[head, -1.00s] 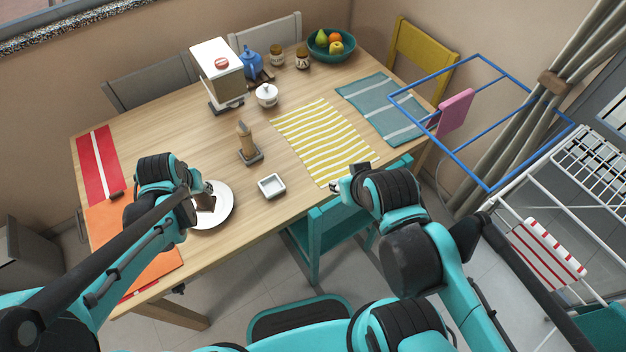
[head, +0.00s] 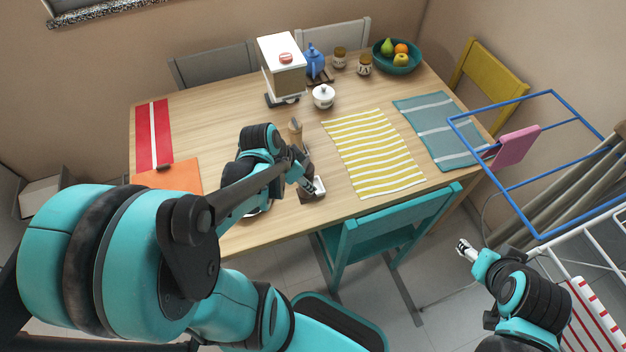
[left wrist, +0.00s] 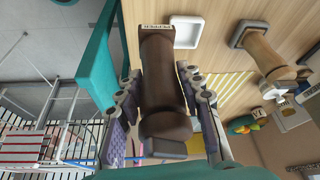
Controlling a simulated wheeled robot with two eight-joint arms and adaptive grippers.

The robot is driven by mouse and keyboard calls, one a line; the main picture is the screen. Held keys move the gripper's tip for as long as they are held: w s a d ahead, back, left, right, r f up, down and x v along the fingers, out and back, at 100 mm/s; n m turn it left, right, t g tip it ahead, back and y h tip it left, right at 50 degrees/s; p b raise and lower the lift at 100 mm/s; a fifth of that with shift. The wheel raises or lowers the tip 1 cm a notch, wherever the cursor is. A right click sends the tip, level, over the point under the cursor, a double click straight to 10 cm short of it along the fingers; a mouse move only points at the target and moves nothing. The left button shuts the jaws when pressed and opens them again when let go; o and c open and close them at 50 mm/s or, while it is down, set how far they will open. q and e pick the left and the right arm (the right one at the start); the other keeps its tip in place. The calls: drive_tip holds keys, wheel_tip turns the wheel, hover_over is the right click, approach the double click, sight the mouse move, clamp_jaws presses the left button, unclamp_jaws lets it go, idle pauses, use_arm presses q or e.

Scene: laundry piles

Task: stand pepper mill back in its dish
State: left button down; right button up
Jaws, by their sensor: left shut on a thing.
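My left gripper (head: 308,184) is shut on the dark brown pepper mill (left wrist: 160,85), whose body sits between the two fingers in the left wrist view. A PEPPER label shows at the end towards the table. In the head view the mill is mostly hidden by the gripper. The small white square dish (left wrist: 187,32) lies close beside the mill's lower end and looks empty; in the head view it (head: 320,186) is partly hidden by the gripper. I cannot tell whether the mill touches the table. My right gripper (head: 466,249) is off the table, small in view.
A lighter wooden mill (head: 296,131) stands behind the left gripper, on a dark holder (left wrist: 246,33). A white plate, largely hidden, is under my left arm. A yellow striped mat (head: 375,152) lies to the right. A teal chair (head: 385,232) stands at the front edge.

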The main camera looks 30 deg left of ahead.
use_arm(q)
drive_tip(key=w+f+b, duration=0.1)
drive_tip(key=w+f, duration=0.1)
drive_tip(key=f, duration=0.1)
drive_tip(key=w+a+f+b, duration=0.1)
drive_tip(key=w+f+b, duration=0.1)
drive_tip(key=w+f, duration=0.1)
drive_tip(key=w+a+f+b, duration=0.1)
drive_tip(key=w+f+b, duration=0.1)
drive_tip(key=w, duration=0.1)
drive_tip(key=shift+w+a+f, duration=0.1)
drive_tip(key=shift+a+f, duration=0.1)
drive_tip(key=shift+f, duration=0.4)
drive_tip(key=shift+s, duration=0.2)
drive_tip(key=c, duration=1)
unclamp_jaws()
drive_tip(key=shift+w, duration=0.1)
drive_tip(key=shift+c, duration=0.2)
drive_tip(key=shift+o, duration=0.2)
drive_tip(key=shift+w, duration=0.1)
